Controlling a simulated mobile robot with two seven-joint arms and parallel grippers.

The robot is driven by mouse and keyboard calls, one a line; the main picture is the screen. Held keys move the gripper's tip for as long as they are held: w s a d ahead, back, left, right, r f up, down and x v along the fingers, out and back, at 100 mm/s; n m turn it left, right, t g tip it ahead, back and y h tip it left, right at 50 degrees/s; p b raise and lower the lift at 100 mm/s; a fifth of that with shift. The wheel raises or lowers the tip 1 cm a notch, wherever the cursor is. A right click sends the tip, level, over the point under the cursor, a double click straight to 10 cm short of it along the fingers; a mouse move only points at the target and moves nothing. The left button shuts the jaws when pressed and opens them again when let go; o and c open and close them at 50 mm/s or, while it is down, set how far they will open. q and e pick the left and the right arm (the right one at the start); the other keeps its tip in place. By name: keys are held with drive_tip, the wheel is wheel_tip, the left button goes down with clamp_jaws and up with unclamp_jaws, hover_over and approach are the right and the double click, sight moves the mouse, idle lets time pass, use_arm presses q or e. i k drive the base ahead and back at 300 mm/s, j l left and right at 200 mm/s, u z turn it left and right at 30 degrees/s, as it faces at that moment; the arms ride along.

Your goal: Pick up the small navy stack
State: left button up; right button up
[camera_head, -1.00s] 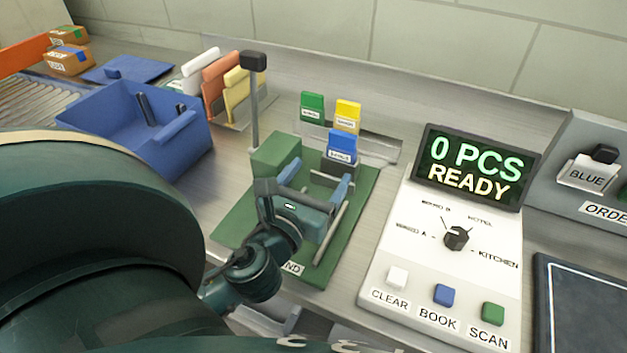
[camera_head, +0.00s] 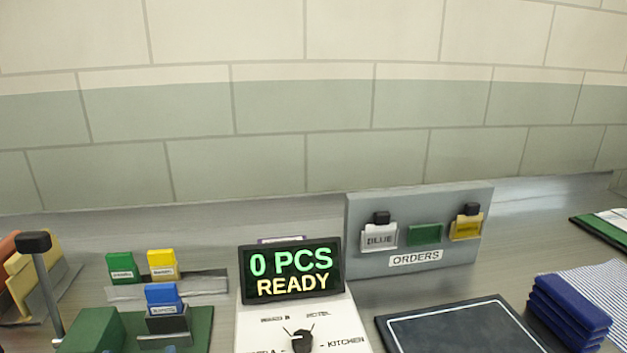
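The small navy stack (camera_head: 570,312) sits at the lower right in the head view, several folded dark-blue pieces lying one on another. It rests at the left edge of a blue-and-white striped cloth, just right of a dark mat. Its lower edge is near the bottom of the picture. Neither of my grippers shows in the head view now, so their states are hidden.
A dark mat (camera_head: 462,331) with a white outline lies left of the stack. The orders board (camera_head: 420,275) stands behind it. A counter display (camera_head: 292,272) reads "0 PCS READY". The striped cloth (camera_head: 606,290) and a green-edged board (camera_head: 606,226) are at the right.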

sight(579, 323)
drive_tip(key=k+l, duration=0.15)
drive_tip(key=k, duration=0.3)
drive_tip(key=k+l, duration=0.15)
drive_tip(key=k, duration=0.3)
